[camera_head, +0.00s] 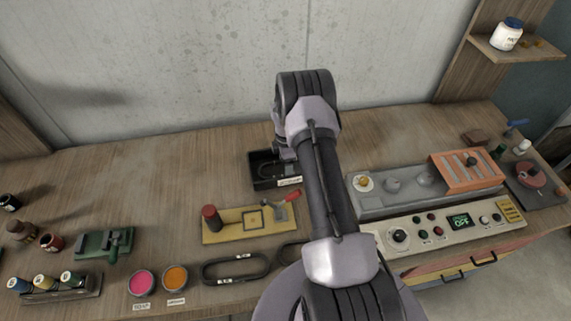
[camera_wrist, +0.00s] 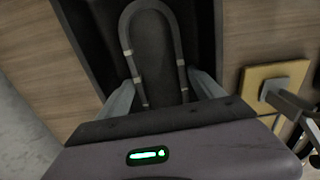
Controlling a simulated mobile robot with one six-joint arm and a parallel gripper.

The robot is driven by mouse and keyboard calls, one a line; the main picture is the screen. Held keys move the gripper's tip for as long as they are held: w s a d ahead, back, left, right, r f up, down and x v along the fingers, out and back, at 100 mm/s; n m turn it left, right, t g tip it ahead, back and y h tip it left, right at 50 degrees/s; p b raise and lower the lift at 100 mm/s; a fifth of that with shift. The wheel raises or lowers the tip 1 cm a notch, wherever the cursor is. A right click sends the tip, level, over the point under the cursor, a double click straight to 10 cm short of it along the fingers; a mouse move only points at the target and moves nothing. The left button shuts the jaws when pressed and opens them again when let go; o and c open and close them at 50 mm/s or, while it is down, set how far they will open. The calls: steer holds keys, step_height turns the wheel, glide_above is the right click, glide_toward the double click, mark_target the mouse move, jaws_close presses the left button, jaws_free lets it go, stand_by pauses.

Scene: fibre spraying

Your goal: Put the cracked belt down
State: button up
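The belt, a dark narrow loop with pale bands (camera_wrist: 152,14), shows in the wrist view, its rounded end pointing away from me. It is over or in a black open tray (camera_wrist: 205,30); I cannot tell if it touches the floor of the tray. My gripper (camera_wrist: 161,80) has one finger against each long side of the belt. No crack can be made out. In the head view, the black tray (camera_head: 262,156) stands near the wall with a pale label on its front.
A yellow board (camera_head: 228,234) with a red-handled tool is in front of the tray. Another dark belt loop (camera_head: 237,282) lies near the front edge, with one more partly behind my arm. A grey machine with a control panel (camera_head: 440,231) stands right. Bare bench lies left of the tray.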

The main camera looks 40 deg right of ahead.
step_height(320, 180, up, 12)
steer(key=p, duration=0.1)
steer(key=s+a+r+m+t, duration=0.1)
steer(key=a+r+m, duration=0.1)
steer(key=a+r, duration=0.35)
steer(key=s+a+r+m+t, duration=0.1)
steer(key=a+r+m, duration=0.2)
steer(key=r, duration=0.6)
steer(key=s+a+r+m, duration=0.1)
steer(key=a+r+m, duration=0.1)
steer(key=a+r, duration=0.45)
steer(key=s+a+r+m+t, duration=0.2)
steer(key=s+a+r+m, duration=0.3)
steer(key=s+a+r, duration=0.45)
steer(key=s+a+m+t+y, duration=0.1)
steer(key=s+a+m, duration=0.1)
steer(key=s, duration=0.5)
steer(key=s+a+m+y, duration=0.1)
steer(key=s+a+m, duration=0.1)
steer(key=s+m, duration=0.2)
steer(key=s, duration=0.3)
steer(key=shift+a+r+t, duration=0.3)
steer(key=shift+t, duration=0.1)
